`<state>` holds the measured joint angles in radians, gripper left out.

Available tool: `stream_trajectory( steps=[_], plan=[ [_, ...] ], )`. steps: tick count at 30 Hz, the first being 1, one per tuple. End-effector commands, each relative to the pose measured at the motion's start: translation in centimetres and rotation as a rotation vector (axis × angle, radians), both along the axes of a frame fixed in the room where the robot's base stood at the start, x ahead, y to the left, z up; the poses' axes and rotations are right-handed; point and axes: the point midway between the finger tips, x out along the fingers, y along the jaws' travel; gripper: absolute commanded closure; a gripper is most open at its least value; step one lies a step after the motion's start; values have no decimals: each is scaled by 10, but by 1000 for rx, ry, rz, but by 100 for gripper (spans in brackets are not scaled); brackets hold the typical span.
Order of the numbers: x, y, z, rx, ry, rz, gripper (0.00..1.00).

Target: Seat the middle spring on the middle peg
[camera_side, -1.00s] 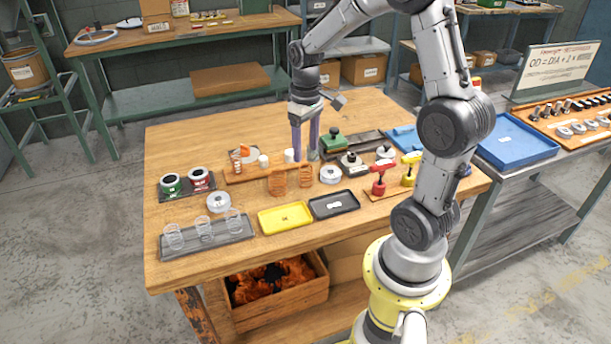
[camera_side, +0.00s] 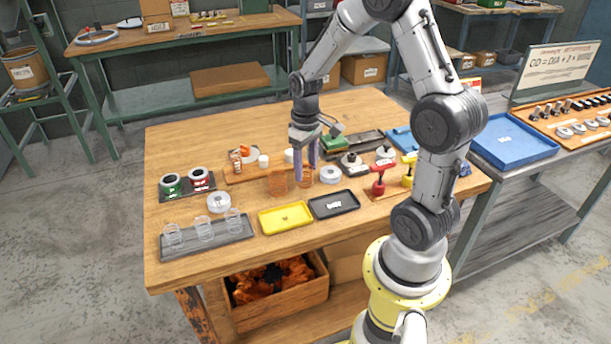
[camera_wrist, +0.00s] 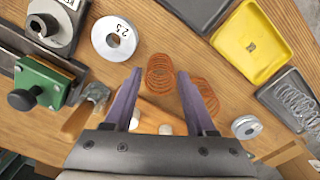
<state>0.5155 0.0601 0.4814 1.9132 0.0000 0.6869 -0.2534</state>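Two copper springs stand on the table in front of the wooden peg board (camera_side: 230,179): one on the left (camera_side: 278,183), one on the right (camera_side: 306,179). Another copper spring (camera_side: 236,162) stands at the left end of the board. White pegs (camera_side: 264,161) rise from the board; my gripper partly hides its right part. My gripper (camera_side: 307,173) is open and points down over the right copper spring. In the wrist view that spring (camera_wrist: 160,72) lies between the fingertips, with a gap on both sides. The left one (camera_wrist: 206,92) is partly behind a finger.
A yellow tray (camera_side: 286,229) and a black tray (camera_side: 334,214) lie in front. A grey tray (camera_side: 207,248) holds clear coils at front left. A silver disc (camera_side: 330,174) and a green block (camera_side: 336,144) are close on the right.

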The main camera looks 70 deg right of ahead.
Motion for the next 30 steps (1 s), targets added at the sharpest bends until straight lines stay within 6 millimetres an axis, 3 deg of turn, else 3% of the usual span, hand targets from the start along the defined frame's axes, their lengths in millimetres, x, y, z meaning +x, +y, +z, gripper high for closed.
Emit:
stream_trajectory(
  steps=[1, 6, 30],
  plan=[
    [0, 0, 0, 0, 0, 0, 55],
    [0, 0, 0, 0, 0, 0, 85],
    [0, 0, 13, 0, 0, 0, 85]
  ],
)
